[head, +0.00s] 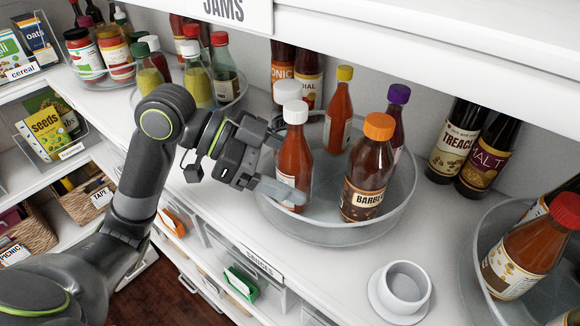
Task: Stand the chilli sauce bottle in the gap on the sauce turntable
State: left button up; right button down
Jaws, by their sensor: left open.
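The sauce turntable (333,234) is a round grey tray with a low rim on the white shelf. A white-capped bottle of red sauce (295,160) stands upright at its left side; its label is mostly hidden, so I cannot read whether it is the chilli sauce. My left gripper (284,170) is open at this bottle, with one finger in front of its lower part; the other finger is partly hidden. A yellow-capped red bottle (339,118), an orange-capped barbecue bottle (367,170) and a purple-capped bottle (396,118) also stand on the turntable. Another white cap (287,90) shows behind.
Treacle (453,140) and malt (488,155) bottles stand at the back right. A second round tray (480,285) holds a red-capped bottle (530,248) at the right. A small white cup-shaped holder (403,288) sits at the front edge. An oil turntable stands behind my arm.

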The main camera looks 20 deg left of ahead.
pick_arm(q)
jog(key=shift+r, duration=0.15)
jog(key=shift+a+r, duration=0.1)
jog(key=shift+a, duration=0.3)
jog(key=shift+b+v, duration=0.4)
jog(key=shift+v, duration=1.45)
jog(key=b+v, duration=0.2)
jog(key=v, duration=0.5)
jog(key=shift+a+r, duration=0.15)
